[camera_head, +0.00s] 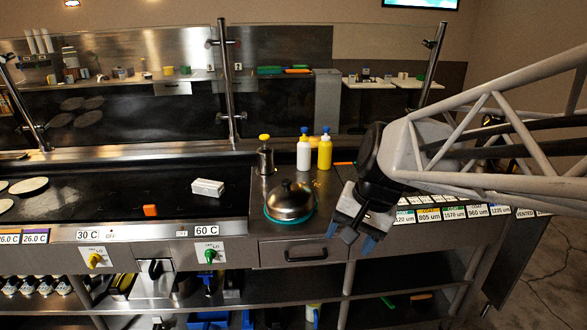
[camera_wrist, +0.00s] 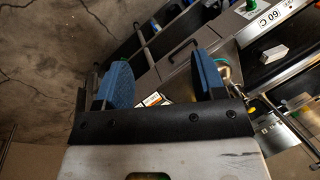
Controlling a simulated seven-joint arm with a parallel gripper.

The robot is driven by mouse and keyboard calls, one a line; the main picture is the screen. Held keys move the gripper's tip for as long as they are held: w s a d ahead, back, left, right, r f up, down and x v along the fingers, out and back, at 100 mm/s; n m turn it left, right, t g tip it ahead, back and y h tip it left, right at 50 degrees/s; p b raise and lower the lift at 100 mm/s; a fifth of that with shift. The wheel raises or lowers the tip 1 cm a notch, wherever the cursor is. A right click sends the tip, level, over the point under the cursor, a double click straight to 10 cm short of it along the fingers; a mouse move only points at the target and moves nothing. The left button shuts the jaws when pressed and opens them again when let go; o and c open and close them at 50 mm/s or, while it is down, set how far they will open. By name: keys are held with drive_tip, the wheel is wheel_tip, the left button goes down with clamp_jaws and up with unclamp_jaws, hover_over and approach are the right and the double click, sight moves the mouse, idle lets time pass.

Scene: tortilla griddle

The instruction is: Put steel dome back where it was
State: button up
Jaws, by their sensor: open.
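The steel dome (camera_head: 289,202) is a shiny round lid with a dark knob on top. It sits upright on a teal round base (camera_head: 272,219) on the steel counter, right of the black griddle. My gripper (camera_head: 358,232) hangs to the right of the dome, at the counter's front edge, apart from it. Its blue-padded fingers are spread and empty. In the wrist view my gripper (camera_wrist: 164,78) shows a wide gap between the fingers. There the right finger hides most of the dome's area; only a bit of teal rim shows beside it.
A steel shaker with a yellow top (camera_head: 265,157), a white bottle (camera_head: 304,152) and a yellow bottle (camera_head: 325,152) stand behind the dome. A white block (camera_head: 207,187) and an orange piece (camera_head: 150,210) lie on the griddle (camera_head: 105,200). A drawer (camera_head: 300,252) is below the dome.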

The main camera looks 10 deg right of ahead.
drive_tip(key=s+d+f+n+h, duration=0.1)
drive_tip(key=s+n, duration=0.1)
drive_tip(key=s, duration=0.3)
drive_tip(key=s+d+f+n+t+h, duration=0.1)
drive_tip(key=s+d+n+h, duration=0.1)
drive_tip(key=s, duration=0.4)
drive_tip(key=shift+s+n, duration=0.25)
drive_tip(key=shift+n, duration=0.15)
idle(0.7)
